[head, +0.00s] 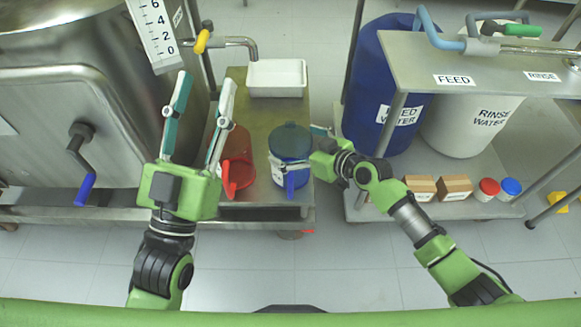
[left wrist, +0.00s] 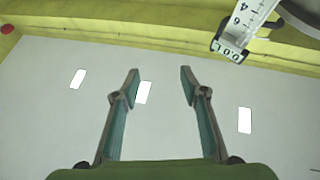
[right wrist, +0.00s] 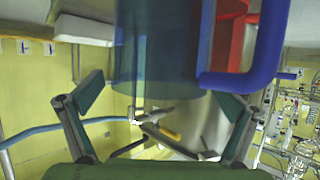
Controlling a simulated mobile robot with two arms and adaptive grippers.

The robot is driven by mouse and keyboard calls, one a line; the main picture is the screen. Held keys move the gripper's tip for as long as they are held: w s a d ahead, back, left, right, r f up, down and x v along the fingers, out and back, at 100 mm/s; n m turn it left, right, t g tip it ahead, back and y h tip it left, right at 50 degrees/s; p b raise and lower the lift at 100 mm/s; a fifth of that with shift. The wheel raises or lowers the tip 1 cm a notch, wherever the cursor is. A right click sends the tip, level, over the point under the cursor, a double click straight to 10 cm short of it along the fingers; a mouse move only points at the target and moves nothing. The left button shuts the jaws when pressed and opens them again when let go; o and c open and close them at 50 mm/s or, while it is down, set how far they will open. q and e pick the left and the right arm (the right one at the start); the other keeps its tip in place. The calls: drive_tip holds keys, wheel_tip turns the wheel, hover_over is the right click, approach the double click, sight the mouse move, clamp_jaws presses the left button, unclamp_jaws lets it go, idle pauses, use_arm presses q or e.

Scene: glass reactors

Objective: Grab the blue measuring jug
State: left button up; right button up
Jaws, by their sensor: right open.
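The blue measuring jug (head: 290,143) stands upright on the low metal table, its handle (head: 291,182) toward me. My right gripper (head: 293,150) reaches it from the right, with its fingers at the jug's sides. In the right wrist view the blue jug (right wrist: 155,45) fills the space ahead of the right gripper (right wrist: 160,95). Its handle (right wrist: 270,50) is near the right finger. The right fingers are apart, and I cannot tell whether they touch the jug. My left gripper (head: 205,82) is open, empty and raised, left of the jugs.
A red jug (head: 237,160) stands just left of the blue one. A white tray (head: 277,78) sits behind. A steel tank (head: 70,100) is at left. At right, a shelf unit (head: 470,65) holds a blue barrel (head: 385,70), a white barrel (head: 465,120), boxes and small jars.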

drive_tip(key=c, duration=1.4)
drive_tip(key=shift+c, duration=1.1)
drive_tip(key=shift+r, duration=0.15)
